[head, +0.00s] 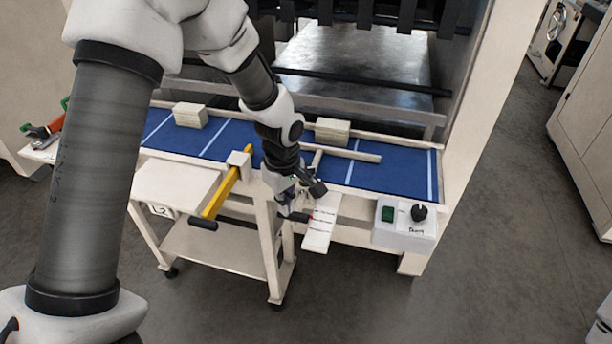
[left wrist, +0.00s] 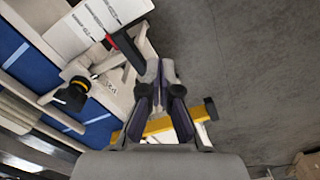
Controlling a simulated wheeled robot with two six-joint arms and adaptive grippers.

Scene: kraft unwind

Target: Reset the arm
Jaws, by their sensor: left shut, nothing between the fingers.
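My left gripper (head: 286,203) is shut and empty at the front edge of the blue-topped bench. Its fingers show closed together in the left wrist view (left wrist: 166,68). Close beside them is a black arm with a red part (left wrist: 125,46), pointing at a white marked plate (left wrist: 92,24). The plate also shows in the head view (head: 319,232), where my gripper partly hides the black arm. I cannot tell whether fingers and arm touch. A yellow bar (head: 227,190) with a black end lies left of my gripper, and shows below the fingers in the wrist view (left wrist: 160,125).
The blue bench top (head: 400,177) carries pale blocks (head: 332,130) and a pale rod. A control box (head: 405,218) with a green button and black knob stands right of the plate. A white cart (head: 222,248) is under the front edge. Floor in front is clear.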

